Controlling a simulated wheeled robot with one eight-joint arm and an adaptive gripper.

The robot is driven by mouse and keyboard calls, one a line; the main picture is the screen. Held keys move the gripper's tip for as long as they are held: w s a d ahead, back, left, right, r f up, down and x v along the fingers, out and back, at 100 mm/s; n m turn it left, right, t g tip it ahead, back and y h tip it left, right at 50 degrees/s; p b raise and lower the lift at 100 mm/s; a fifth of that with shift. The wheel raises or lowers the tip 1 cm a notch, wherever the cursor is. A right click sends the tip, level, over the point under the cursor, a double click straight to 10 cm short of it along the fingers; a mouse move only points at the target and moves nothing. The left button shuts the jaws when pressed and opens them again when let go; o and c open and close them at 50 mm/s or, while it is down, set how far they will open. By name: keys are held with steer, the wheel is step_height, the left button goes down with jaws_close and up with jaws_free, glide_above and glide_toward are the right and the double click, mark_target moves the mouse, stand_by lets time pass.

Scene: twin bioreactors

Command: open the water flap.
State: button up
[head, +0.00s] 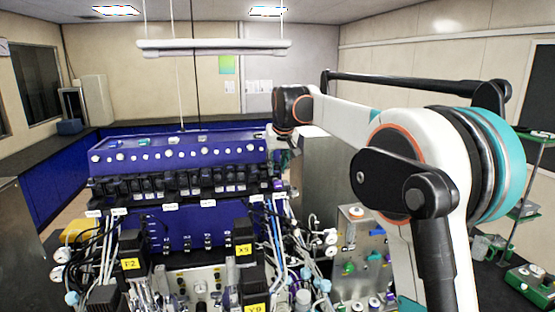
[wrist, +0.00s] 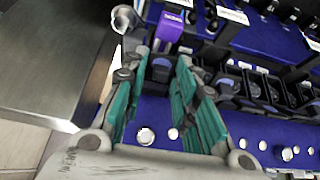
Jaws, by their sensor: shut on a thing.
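A row of dark flaps (head: 190,184) runs along the blue bioreactor console (head: 175,152). In the wrist view, the dark end flap (wrist: 160,68) lies between the teal-padded fingers of my gripper (wrist: 165,62), just below a purple piece (wrist: 168,28). My gripper is shut on this end flap. No readable label shows whether it is the water flap. In the head view, my gripper (head: 279,150) is at the right end of the console, small and partly hidden by my wrist. The flap in its grasp cannot be made out there.
A steel cabinet (head: 320,175) stands close to the right of the console; its top (wrist: 60,60) fills the left of the wrist view. Cables, tubes and black motor blocks (head: 245,240) crowd the front. A white lamp bar (head: 213,46) hangs above.

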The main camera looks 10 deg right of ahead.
steer(key=shift+w+r+g+p, duration=0.15)
steer(key=shift+r+g+p, duration=0.05)
steer(key=shift+g+p, duration=0.5)
steer(key=shift+w+r+g+p, duration=0.15)
steer(key=shift+g+p, duration=0.55)
steer(key=o, duration=0.7)
steer(key=shift+w+f, duration=0.1)
steer(key=v, duration=1.2)
steer(key=shift+w, duration=0.15)
